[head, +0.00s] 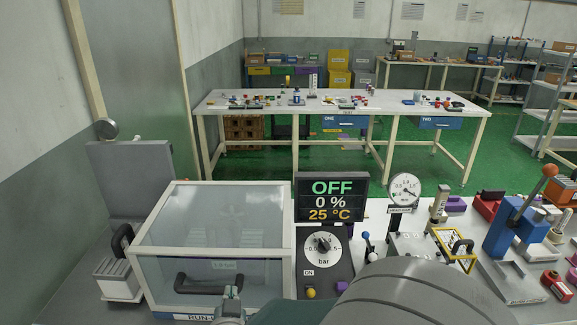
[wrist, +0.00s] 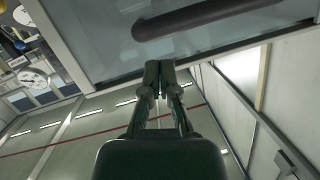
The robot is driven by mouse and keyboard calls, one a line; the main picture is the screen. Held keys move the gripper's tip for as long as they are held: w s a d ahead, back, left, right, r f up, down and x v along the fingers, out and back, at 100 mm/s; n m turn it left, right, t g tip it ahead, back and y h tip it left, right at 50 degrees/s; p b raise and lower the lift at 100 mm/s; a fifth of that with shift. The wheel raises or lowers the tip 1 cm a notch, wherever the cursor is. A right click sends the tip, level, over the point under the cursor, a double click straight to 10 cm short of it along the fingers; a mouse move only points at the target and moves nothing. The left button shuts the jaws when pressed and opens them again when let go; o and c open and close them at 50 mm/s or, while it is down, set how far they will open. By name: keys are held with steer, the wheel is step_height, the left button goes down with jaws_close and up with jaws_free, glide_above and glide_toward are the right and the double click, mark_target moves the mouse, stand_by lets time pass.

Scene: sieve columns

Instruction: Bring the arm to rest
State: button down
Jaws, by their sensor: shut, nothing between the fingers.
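My gripper (wrist: 160,72) is shut and empty in the wrist view, its fingertips together. In the head view its tip (head: 231,295) shows at the bottom, in front of the clear-walled box (head: 283,190). The box's dark handle (head: 209,282) is close behind the fingertips in the head view. In the wrist view the handle (wrist: 205,18) lies beyond the fingertips, with a visible gap. My grey arm covers the bottom middle and right of the head view.
A display (head: 332,188) reads OFF, 0 %, 25 °C above a bar dial (head: 322,246). A blue lever press (head: 513,225) and a round gauge (head: 405,187) stand at right. A grey device with a raised lid (head: 130,180) is at left. A white table (head: 225,104) stands beyond green floor.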

steer(key=d+r+n+g+y, duration=0.2)
steer(key=d+r+g, duration=0.3)
steer(key=d+r, duration=0.4)
steer(key=s+d+r+g+h, duration=0.1)
steer(key=s+d+g+h, duration=0.3)
steer(key=s+d, duration=1.1)
steer(key=d, duration=0.2)
steer(key=shift+s+d+m, duration=0.2)
steer(key=shift+d+m, duration=0.2)
